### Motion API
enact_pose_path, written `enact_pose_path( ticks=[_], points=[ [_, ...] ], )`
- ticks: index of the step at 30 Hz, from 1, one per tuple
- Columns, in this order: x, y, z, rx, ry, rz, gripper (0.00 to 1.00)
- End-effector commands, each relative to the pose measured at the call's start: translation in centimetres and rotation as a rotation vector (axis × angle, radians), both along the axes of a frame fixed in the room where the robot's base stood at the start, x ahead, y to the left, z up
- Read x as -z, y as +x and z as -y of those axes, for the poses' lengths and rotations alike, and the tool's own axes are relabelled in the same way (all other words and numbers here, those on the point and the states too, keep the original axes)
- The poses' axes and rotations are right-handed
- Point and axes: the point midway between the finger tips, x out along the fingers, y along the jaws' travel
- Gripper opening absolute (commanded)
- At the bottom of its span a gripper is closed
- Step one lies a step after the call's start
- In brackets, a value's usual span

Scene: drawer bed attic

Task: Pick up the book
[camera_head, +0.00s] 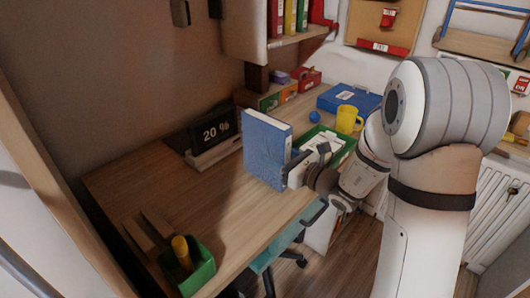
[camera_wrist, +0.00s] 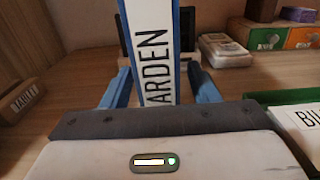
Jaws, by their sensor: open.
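A blue book (camera_head: 264,148) stands upright on the wooden desk in the head view. In the wrist view its white spine, lettered "ARDEN" (camera_wrist: 152,45), faces me, with blue cover edges at its sides. My gripper (camera_head: 292,166) is at the book's right side in the head view. In the wrist view my gripper (camera_wrist: 161,90) is open, with one blue finger on each side of the spine and visible gaps between fingers and book. The lower end of the spine is hidden behind the gripper body.
A "20 %" sign (camera_head: 215,133) stands behind the book. A green pen box (camera_head: 190,270) is near the front edge. The desk left of the book is mostly clear.

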Motion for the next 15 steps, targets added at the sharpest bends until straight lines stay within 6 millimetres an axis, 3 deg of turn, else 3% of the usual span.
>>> enact_pose_path(
  ticks=[3,11,15],
  points=[
    [0.03,0.69,-0.94,-0.001,0.001,0.001,0.55],
    [-0.02,0.82,-1.11,-0.001,0.000,0.000,0.55],
    [-0.03,0.79,-1.12,-0.001,0.000,0.000,0.43]
  ],
)
